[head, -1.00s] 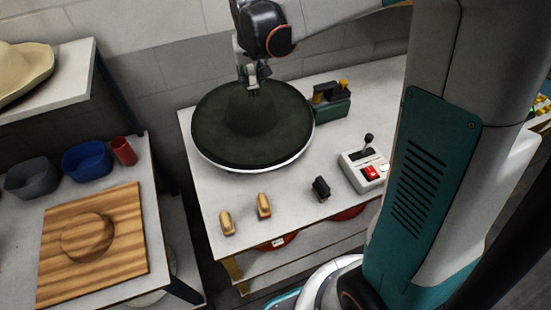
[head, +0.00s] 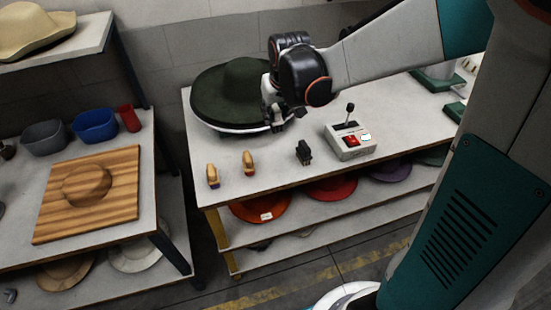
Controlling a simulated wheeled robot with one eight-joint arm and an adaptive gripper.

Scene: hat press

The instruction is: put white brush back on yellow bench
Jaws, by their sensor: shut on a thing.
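My gripper (head: 281,120) is low over the front right of the dark green hat, near the brim's edge. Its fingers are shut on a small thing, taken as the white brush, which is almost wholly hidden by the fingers. The yellow bench has a pale grey top (head: 270,182) and a yellow leg (head: 221,232). Two wooden-backed brushes stand on its near left part: one with bluish bristles (head: 212,176) and one with reddish bristles (head: 249,163). Neither looks white.
The dark green hat (head: 235,85) sits on a white-rimmed round base. A small black object (head: 304,152) and a control box (head: 350,142) with a lever stand right of the brushes. Bare top lies around them. Hats fill the lower shelf. A second table (head: 100,250) stands left.

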